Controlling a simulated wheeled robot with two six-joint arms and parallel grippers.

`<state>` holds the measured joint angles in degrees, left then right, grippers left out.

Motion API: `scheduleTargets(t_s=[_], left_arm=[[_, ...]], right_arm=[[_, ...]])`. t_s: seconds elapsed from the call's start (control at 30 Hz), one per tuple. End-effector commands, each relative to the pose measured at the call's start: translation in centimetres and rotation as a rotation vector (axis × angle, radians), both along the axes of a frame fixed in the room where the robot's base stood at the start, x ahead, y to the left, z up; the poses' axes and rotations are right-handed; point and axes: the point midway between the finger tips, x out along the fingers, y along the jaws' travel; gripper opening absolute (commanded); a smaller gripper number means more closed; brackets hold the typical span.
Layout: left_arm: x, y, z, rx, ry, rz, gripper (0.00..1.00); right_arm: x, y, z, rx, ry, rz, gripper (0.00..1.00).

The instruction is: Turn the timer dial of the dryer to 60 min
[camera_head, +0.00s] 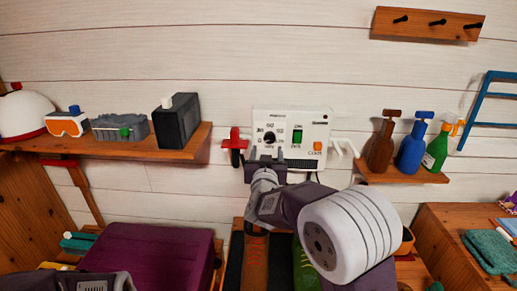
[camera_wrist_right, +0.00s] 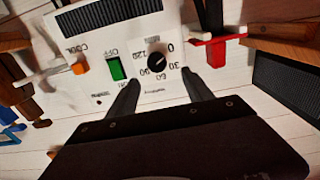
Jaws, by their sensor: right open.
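The dryer (camera_head: 313,128) is a white box on the wall with a green switch, an orange button and a black timer dial (camera_head: 269,138). In the right wrist view the dial (camera_wrist_right: 157,63) appears upside down, ringed by numbers including 0, 30, 60, 90 and 120. Its pale pointer mark seems to face the 0 side, but it is small. My right gripper (camera_head: 265,160) is open just below the dial; in the right wrist view its fingertips (camera_wrist_right: 160,78) are on either side of the dial's lower part, apparently without gripping it. My left gripper is out of view.
A red hook (camera_head: 236,140) is left of the dryer and white prongs (camera_head: 345,146) are at its right. A left shelf (camera_head: 150,143) holds goggles and a dark box. A right shelf (camera_head: 405,172) holds several bottles. Boots stand below.

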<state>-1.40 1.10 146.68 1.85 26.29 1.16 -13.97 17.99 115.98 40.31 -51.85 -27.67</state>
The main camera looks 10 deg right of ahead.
Motion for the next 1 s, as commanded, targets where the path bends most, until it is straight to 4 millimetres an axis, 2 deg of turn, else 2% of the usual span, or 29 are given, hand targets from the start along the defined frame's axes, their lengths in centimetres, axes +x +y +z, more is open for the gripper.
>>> scheduleTargets(t_s=[0.03,0.27,0.5,0.7,1.0], left_arm=[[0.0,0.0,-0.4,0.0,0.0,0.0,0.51],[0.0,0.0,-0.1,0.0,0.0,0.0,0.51],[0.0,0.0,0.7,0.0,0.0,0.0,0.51],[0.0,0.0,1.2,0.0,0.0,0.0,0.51],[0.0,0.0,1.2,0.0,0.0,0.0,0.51]], right_arm=[[0.0,0.3,-0.5,0.0,0.002,0.005,0.59],[0.6,0.3,-0.4,0.0,0.002,0.009,0.59],[5.3,-1.1,-0.3,0.0,0.002,0.007,0.59],[8.1,-1.9,-0.3,0.0,0.003,0.009,0.59],[8.7,-2.0,-0.4,0.0,0.002,0.01,0.59]])
